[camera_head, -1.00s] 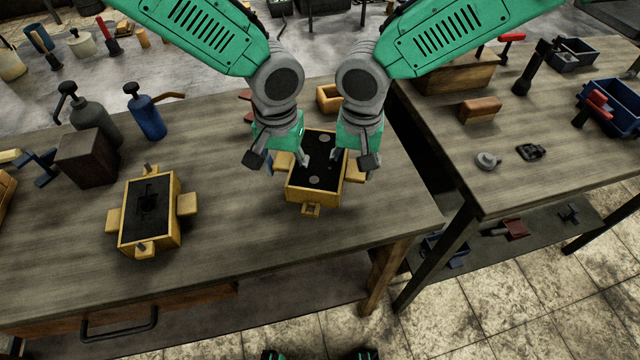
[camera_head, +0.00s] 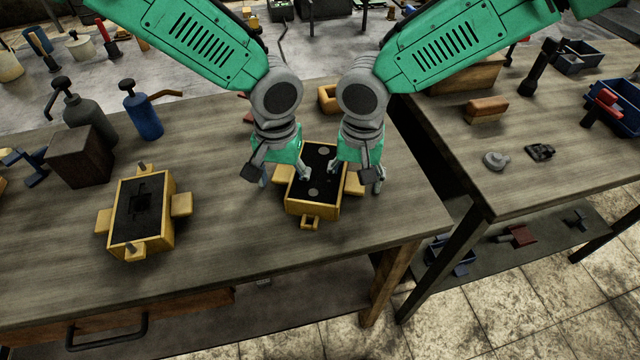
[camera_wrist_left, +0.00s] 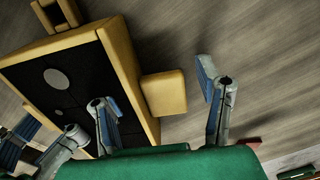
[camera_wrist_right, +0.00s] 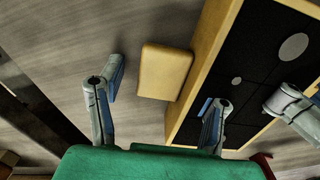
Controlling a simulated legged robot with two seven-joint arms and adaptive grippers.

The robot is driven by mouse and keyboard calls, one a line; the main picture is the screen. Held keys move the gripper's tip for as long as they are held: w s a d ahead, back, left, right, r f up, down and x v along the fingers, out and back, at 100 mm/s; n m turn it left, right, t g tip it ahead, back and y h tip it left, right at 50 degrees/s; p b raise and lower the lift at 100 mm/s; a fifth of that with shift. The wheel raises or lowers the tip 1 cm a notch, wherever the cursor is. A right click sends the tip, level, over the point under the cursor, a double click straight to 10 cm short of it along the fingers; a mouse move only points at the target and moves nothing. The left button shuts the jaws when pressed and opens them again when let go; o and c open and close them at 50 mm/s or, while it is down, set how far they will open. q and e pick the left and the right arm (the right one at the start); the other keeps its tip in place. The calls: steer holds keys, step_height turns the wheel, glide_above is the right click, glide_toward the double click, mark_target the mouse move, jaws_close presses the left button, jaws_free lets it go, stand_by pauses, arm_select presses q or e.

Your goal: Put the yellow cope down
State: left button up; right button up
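The yellow cope (camera_head: 313,209), an open-topped frame filled with black sand with pale round spots, sits level on the wooden table. It appears to rest on the table. My left gripper (camera_head: 283,179) is open with its fingers on either side of the cope's left handle. In the left wrist view the handle (camera_wrist_left: 164,93) lies clear of both fingers. My right gripper (camera_head: 357,178) is open in the same way around the right handle. In the right wrist view that handle (camera_wrist_right: 165,72) also shows a gap to the fingers.
A second yellow flask (camera_head: 152,247) with black sand and a cavity stands to the left. Behind it are a brown block (camera_head: 80,158), a grey bottle (camera_head: 90,118) and a blue bottle (camera_head: 145,118). Bare table lies between the flasks. A gap separates the right-hand table (camera_head: 470,170).

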arm_select(q)
steer(key=shift+w+a+r, duration=0.1)
steer(key=shift+a+r, duration=0.15)
steer(key=shift+r, duration=0.05)
arm_select(e)
steer(key=shift+a, duration=0.3)
steer(key=shift+d, duration=0.2)
steer(key=shift+a+r, duration=0.1)
steer(key=shift+r, duration=0.15)
arm_select(q)
step_height(320, 180, up, 11)
steer(key=shift+d, duration=0.35)
arm_select(e)
step_height(320, 180, up, 12)
steer(key=shift+f, duration=0.25)
arm_select(q)
steer(key=shift+r, duration=0.1)
